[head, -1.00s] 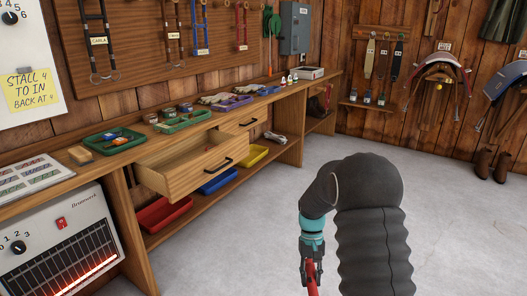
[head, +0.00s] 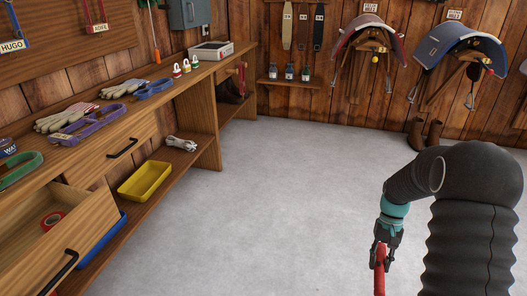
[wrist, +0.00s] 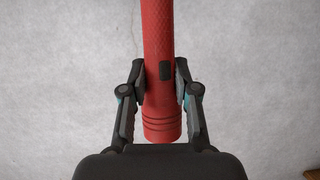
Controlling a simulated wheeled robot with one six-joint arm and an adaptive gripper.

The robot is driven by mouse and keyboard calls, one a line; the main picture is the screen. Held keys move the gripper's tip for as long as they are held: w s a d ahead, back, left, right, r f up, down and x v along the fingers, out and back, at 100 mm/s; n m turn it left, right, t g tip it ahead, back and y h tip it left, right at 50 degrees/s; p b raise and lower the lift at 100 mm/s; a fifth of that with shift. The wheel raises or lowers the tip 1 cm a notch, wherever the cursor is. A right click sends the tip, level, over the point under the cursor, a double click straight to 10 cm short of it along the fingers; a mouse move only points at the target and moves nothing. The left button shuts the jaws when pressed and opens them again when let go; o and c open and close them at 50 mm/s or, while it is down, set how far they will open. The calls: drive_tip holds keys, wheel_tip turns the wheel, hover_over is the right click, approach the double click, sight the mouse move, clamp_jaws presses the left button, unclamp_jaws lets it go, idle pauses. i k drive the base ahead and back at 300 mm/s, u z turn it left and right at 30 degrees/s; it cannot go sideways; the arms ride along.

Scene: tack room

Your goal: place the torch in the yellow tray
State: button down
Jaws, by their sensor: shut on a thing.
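The red torch (wrist: 160,60) is held between the two fingers of my gripper (wrist: 160,88) in the wrist view, its ribbed end toward the palm and a dark switch on its side. In the head view my gripper (head: 383,250) is at the lower right, over open floor, with the torch (head: 379,278) hanging below it and cut by the frame edge. The yellow tray (head: 145,181) lies on the lower shelf of the bench at left, well apart from the gripper. It looks empty.
An open drawer (head: 85,229) with a red roll of tape inside juts out left of the yellow tray. A blue tray (head: 104,250) lies partly under it. The grey floor (head: 270,200) is clear.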

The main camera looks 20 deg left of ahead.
sight(150, 180)
drive_tip(key=z, duration=0.15)
drive_tip(key=i, duration=1.55)
drive_tip(key=u, duration=0.7)
drive_tip(key=i, duration=1.1)
drive_tip(key=u, duration=1.55)
drive_tip(key=i, duration=0.6)
drive_tip(key=u, duration=0.45)
